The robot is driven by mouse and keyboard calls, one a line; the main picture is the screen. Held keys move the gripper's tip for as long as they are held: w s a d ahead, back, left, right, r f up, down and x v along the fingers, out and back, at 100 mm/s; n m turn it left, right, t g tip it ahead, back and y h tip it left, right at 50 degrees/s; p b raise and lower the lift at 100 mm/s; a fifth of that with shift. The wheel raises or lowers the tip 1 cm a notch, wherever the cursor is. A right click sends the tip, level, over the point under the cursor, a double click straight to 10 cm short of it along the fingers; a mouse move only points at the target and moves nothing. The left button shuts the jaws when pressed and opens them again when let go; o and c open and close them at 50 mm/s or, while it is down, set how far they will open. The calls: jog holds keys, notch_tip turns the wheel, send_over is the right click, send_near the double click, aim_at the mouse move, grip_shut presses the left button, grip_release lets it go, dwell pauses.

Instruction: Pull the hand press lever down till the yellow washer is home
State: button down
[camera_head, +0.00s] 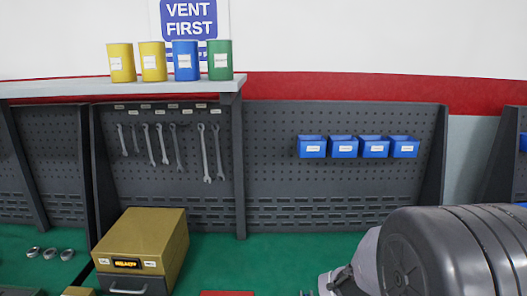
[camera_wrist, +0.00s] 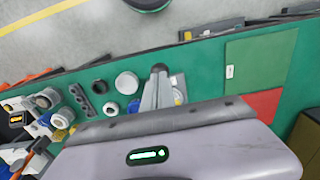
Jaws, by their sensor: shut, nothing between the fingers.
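My gripper (camera_wrist: 160,72) is shut and empty, its grey fingers standing out from the pale housing in the wrist view. They are over or near a green bench top (camera_wrist: 215,65). I cannot make out the hand press or its lever in either view. A small yellow piece (camera_wrist: 61,120) lies among parts at the left of the wrist view; I cannot tell whether it is the washer. In the head view my arm fills the lower right and hides the bench there.
Round grey and white parts (camera_wrist: 127,82) lie left of my fingers. A red patch (camera_wrist: 263,104) is on the right. An olive-topped box (camera_head: 150,235) stands on the bench. Blue bins (camera_head: 343,147) and wrenches (camera_head: 205,155) hang on the pegboard; coloured cans (camera_head: 185,60) stand on the shelf.

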jog(key=shift+f, duration=0.1)
dwell(0.3)
jog(key=shift+s+f+b, duration=0.2)
jog(key=shift+f+b, duration=0.8)
jog(key=shift+f, duration=0.2)
jog(key=shift+s+f+b, duration=0.1)
jog(key=shift+f+b, duration=0.45)
jog(key=shift+b, duration=0.15)
notch_tip(320, 180, up, 9)
jog(key=p, duration=0.7)
jog(key=shift+r+p, duration=0.15)
jog(key=shift+p, duration=0.25)
